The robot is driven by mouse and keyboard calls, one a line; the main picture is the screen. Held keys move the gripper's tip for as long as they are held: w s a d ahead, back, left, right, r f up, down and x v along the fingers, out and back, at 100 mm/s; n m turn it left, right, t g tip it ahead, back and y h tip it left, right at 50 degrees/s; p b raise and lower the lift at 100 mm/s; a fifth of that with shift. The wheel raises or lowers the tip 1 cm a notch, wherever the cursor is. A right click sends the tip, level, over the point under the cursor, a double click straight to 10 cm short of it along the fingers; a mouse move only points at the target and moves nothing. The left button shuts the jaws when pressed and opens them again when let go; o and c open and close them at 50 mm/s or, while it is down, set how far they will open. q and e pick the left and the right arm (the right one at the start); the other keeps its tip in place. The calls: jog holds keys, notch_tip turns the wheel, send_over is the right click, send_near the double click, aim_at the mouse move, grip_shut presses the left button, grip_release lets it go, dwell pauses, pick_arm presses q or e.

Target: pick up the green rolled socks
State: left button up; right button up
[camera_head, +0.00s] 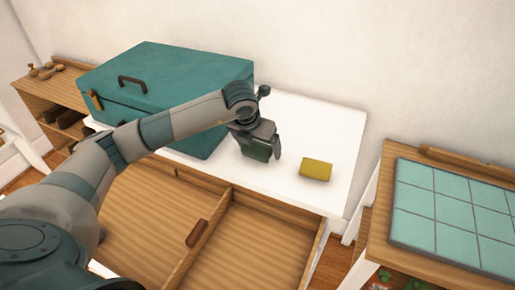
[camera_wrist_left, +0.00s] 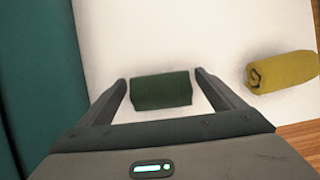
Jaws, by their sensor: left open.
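The green rolled socks (camera_wrist_left: 161,90) lie on the white tabletop, seen between the two fingers of my left gripper (camera_wrist_left: 160,85) in the left wrist view. The gripper is open, with one finger on each side of the roll. I cannot tell whether a finger touches it. In the head view the left gripper (camera_head: 262,150) is low over the table, and the green socks (camera_head: 256,151) show dark beside its fingers, partly hidden. My right gripper is not in view.
A yellow roll (camera_head: 316,170) lies to the right on the white table (camera_head: 330,125). A large teal box (camera_head: 165,75) stands close on the left. An open wooden drawer (camera_head: 262,240) juts out in front. A teal-tiled top (camera_head: 455,215) is at the right.

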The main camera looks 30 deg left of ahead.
pick_arm(q)
jog(key=c, duration=1.1)
jog(key=shift+c, duration=0.2)
jog(key=shift+r, duration=0.15)
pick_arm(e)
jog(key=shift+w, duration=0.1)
pick_arm(q)
jog(key=shift+r+b, duration=0.3)
jog(key=shift+r, duration=0.15)
notch_tip(320, 180, up, 3)
jog(key=shift+b, duration=0.7)
jog(key=s+d+r+b, duration=0.3)
jog(key=d+r, duration=0.4)
jog(key=d, duration=0.4)
jog(key=shift+s, duration=0.25)
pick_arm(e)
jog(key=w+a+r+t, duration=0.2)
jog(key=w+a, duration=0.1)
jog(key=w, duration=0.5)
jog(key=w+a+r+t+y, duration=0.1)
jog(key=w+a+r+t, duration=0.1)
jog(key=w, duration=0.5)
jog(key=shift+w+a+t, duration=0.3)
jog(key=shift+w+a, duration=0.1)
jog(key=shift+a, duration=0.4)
pick_arm(q)
jog(key=shift+d, duration=0.1)
